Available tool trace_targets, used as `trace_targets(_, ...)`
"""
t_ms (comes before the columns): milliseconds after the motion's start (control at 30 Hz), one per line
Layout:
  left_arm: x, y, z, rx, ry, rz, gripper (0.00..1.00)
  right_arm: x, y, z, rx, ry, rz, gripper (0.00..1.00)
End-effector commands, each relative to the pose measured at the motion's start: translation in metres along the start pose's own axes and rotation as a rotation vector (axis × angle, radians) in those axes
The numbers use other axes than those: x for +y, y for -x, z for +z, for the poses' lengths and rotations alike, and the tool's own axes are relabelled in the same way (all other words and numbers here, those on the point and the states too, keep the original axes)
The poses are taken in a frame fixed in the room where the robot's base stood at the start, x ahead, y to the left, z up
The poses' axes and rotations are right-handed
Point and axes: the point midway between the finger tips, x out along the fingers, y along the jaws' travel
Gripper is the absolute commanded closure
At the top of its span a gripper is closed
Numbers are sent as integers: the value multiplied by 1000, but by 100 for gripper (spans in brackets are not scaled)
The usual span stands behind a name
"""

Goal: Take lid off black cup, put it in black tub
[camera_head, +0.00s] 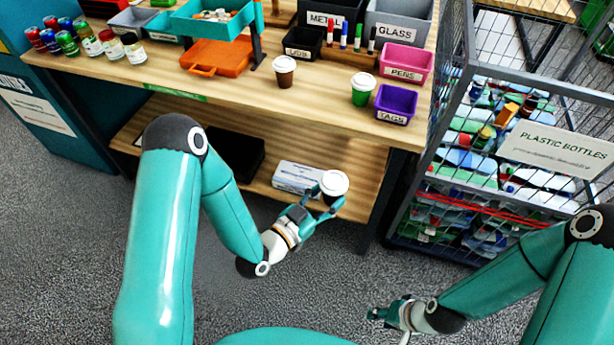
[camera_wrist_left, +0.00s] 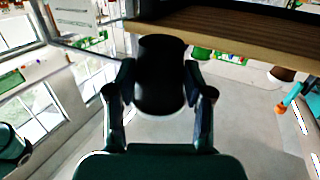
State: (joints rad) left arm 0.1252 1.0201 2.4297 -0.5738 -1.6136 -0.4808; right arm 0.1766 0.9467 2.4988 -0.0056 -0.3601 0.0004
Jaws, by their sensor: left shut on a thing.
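The black cup (camera_wrist_left: 160,75) is between the fingers of my left gripper (camera_head: 322,203), which is shut on it. Its white lid (camera_head: 334,183) is on the cup and faces up toward the head camera. My left gripper holds the cup in front of the table's lower shelf, clear of the tabletop. A small black tub (camera_head: 302,43) with a white label stands on the tabletop at the back. My right gripper (camera_head: 385,315) is low at the right, over the floor and away from the cup; its finger opening is unclear.
A brown cup (camera_head: 285,72) and a green cup (camera_head: 362,89), both white-lidded, stand on the tabletop (camera_head: 220,95). Purple (camera_head: 395,104) and pink (camera_head: 405,64) tubs are to their right. A box (camera_head: 296,177) lies on the lower shelf. A wire bottle cage (camera_head: 450,150) stands at right.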

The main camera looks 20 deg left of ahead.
Motion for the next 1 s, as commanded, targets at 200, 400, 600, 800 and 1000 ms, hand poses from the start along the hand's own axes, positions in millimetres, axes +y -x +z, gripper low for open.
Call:
trace_targets(200,29,1,3,-2,-4,98,72,0,0,0,-1,-4,0,45)
trace_targets(400,33,1,3,-1,-5,115,72,-1,1,22,-102,-22,0,12)
trace_targets(600,33,1,3,-1,-5,113,72,0,3,31,-280,-31,7,2)
trace_targets(800,32,1,3,0,-5,112,72,0,18,-13,-414,5,54,2)
trace_targets(1000,32,1,3,0,-5,112,72,-23,61,-83,-473,107,160,2)
